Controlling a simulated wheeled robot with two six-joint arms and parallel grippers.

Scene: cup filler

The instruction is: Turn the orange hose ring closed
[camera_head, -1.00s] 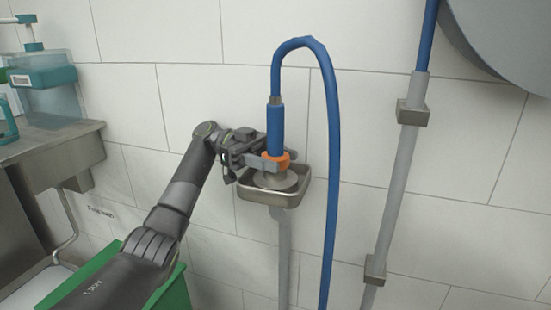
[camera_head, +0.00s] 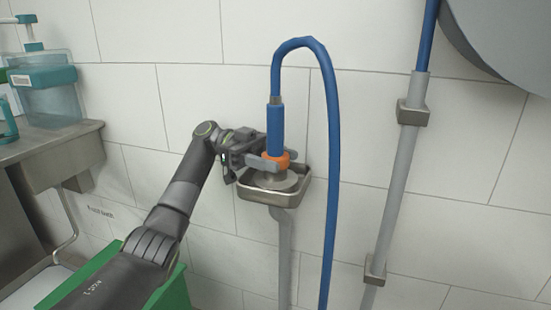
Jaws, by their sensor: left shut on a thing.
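The orange hose ring (camera_head: 277,160) sits at the lower end of the blue hose's handle (camera_head: 275,130), just above a grey round piece in a small metal wall basin (camera_head: 275,198). My left gripper (camera_head: 275,161) reaches in from the left and is shut on the orange ring, with one finger in front of it and the other partly hidden behind. The handle stands upright above the ring. My right gripper is not in view.
The blue hose (camera_head: 333,150) loops up and hangs down to the right of the basin. A grey wall pipe (camera_head: 392,200) runs further right. A metal counter (camera_head: 60,145) with a teal-lidded container (camera_head: 48,90) stands at left, and a green bin (camera_head: 170,292) is below my arm.

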